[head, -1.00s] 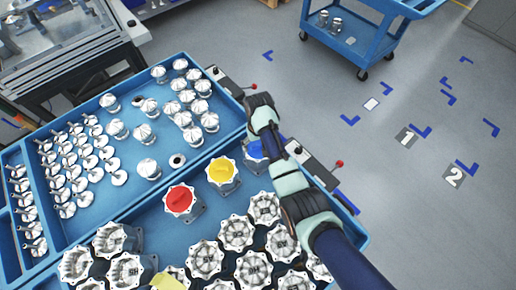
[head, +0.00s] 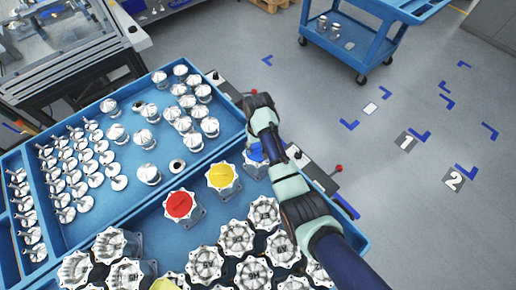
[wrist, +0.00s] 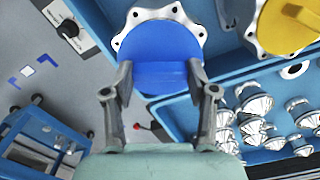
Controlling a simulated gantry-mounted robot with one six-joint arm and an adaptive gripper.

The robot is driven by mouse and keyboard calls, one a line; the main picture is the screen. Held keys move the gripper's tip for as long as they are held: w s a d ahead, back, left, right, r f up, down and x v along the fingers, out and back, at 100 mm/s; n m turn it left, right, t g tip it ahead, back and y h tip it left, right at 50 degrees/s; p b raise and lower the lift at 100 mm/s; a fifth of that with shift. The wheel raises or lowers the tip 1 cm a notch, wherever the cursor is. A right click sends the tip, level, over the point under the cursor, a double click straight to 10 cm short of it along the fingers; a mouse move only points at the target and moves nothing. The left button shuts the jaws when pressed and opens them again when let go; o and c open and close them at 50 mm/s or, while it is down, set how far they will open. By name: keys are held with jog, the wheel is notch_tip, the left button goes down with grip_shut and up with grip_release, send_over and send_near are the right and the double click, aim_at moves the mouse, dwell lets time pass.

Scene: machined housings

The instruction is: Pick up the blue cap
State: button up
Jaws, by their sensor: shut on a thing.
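The blue cap (wrist: 158,50) is a round disc on a scalloped silver housing, near the top middle of the wrist view. In the head view the fingers are hidden behind my wrist.
A yellow-capped housing (head: 222,176) and a red-capped housing (head: 180,206) stand to the left of the blue one. Several bare housings (head: 236,238) fill the tray's front. Silver parts (head: 148,174) stand in the back section.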

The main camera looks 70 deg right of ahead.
notch_tip(320, 180, up, 18)
jog(key=p, duration=1)
